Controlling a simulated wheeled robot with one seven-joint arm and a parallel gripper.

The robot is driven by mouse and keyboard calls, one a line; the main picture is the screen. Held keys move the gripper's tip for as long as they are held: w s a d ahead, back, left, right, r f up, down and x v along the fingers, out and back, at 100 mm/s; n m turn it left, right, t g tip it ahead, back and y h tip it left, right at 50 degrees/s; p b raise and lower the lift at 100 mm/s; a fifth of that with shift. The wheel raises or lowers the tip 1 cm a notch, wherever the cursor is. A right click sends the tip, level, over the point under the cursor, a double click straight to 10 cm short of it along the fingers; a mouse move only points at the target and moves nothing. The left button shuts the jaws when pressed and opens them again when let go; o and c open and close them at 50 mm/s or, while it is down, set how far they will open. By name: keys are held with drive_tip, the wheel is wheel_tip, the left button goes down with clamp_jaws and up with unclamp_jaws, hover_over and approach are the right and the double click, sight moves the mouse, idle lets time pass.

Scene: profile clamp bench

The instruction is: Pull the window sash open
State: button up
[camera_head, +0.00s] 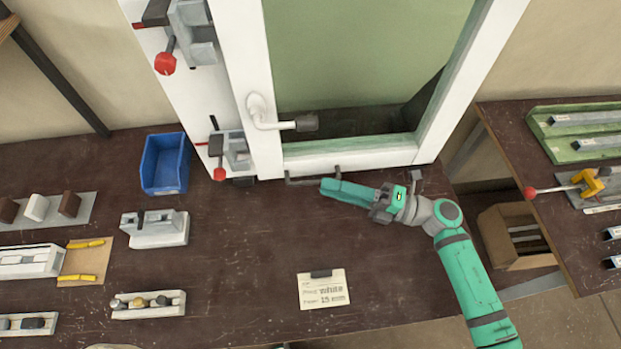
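The window sash (350,155) is a white frame around a greenish pane, standing upright at the back of the bench. Its white handle (262,118) sits on the left stile and points right, with a dark grey end. My gripper (326,188) is low in front of the sash's bottom rail, its teal fingers pointing left. It is below and slightly right of the handle, apart from it. The fingers overlap in this view, so their opening is unclear. No held object shows. A dark bar (300,181) runs along the bench beside the fingertips.
Red-knobbed clamps (218,160) are on the white post left of the sash. A blue bin (165,163), a grey block (155,229) and a paper card (323,290) are on the dark bench. A second table (540,170) stands right. The bench between block and arm is mostly clear.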

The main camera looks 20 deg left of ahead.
sight(311, 181)
drive_tip(key=a, duration=0.6)
drive_tip(key=shift+r, duration=0.25)
drive_tip(key=shift+d, duration=0.1)
clamp_jaws()
